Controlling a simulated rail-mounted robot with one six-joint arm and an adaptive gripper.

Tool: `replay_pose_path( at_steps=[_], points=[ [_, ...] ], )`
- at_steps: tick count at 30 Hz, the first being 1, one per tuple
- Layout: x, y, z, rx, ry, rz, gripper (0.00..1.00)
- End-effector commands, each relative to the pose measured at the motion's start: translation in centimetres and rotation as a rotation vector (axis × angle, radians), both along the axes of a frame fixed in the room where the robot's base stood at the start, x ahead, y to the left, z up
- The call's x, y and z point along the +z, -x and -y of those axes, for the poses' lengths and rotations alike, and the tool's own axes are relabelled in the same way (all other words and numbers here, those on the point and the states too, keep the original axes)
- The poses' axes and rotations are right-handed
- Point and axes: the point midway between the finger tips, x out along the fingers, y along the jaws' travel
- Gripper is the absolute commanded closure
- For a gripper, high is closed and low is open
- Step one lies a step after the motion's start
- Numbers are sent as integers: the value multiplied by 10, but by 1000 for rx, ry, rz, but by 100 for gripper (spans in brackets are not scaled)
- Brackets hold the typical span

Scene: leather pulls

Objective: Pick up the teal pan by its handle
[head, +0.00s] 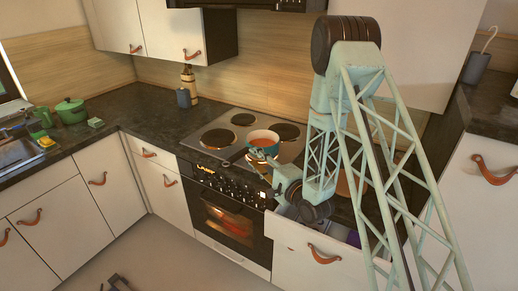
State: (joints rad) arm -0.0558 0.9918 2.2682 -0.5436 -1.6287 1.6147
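The teal pan (264,151) sits on the stovetop, toward its front edge. Its inside looks orange-red. Its dark handle (234,157) points to the left and toward the front of the stove. My gripper (258,167) is small and dark in the head view, in front of the pan and to the right of the handle, near the stove's front edge. Its fingers are too small and dark to tell whether they are open or shut, or whether they touch anything.
The stovetop (215,139) has several dark burners above an oven (230,217). A bottle (189,82) and a dark cup (183,98) stand behind it. A green pot (71,111) is on the left counter. My arm hides much of the right counter. A drawer (305,250) below seems pulled out.

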Motion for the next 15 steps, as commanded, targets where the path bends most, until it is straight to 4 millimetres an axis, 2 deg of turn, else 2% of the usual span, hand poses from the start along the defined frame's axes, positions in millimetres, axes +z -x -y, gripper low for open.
replay_pose_path(
  at_steps=[6, 15],
  points=[
    [-1, -17, -12, 1, 1, 1, 73],
    [-2, -20, -14, 0, 1, -1, 73]
  ],
)
